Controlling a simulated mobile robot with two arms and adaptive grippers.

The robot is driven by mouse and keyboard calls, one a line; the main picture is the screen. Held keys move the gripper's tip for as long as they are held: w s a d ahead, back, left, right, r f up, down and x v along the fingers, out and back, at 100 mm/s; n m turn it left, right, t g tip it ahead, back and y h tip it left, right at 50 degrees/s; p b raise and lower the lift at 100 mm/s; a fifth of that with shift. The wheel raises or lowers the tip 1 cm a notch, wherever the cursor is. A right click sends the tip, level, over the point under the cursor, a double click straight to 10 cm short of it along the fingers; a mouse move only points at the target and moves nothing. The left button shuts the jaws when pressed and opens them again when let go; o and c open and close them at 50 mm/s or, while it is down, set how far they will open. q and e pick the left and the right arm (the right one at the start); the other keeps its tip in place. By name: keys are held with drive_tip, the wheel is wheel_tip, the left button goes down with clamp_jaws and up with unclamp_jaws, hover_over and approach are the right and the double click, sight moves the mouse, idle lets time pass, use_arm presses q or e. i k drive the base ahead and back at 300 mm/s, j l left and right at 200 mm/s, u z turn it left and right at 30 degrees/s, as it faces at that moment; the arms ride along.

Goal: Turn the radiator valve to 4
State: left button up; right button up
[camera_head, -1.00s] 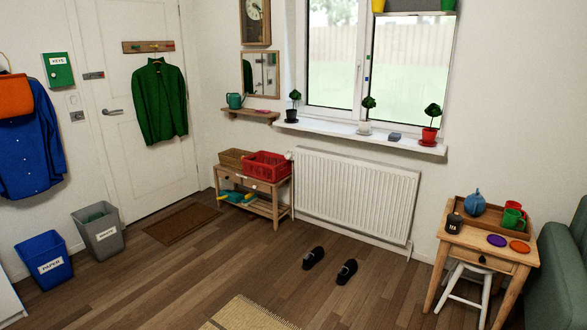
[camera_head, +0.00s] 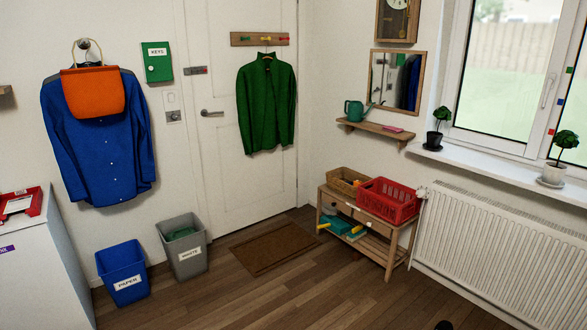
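A white ribbed radiator (camera_head: 500,255) stands under the window at the right and runs out of the picture. Its small white valve (camera_head: 422,192) shows at its upper left end, right beside the red basket. The valve is too small for me to read its numbers or its setting. Neither of my grippers shows in the head view.
A wooden bench (camera_head: 370,232) with a red basket (camera_head: 388,200) and a wicker basket (camera_head: 346,181) stands left of the radiator. A brown doormat (camera_head: 273,248), a grey bin (camera_head: 183,245) and a blue bin (camera_head: 122,272) are left. The front floor is mostly clear.

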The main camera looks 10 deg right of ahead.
sight(421, 193)
drive_tip(key=i, duration=1.15)
drive_tip(key=i+z, duration=0.1)
drive_tip(key=i, duration=1)
drive_tip(key=j, duration=0.1)
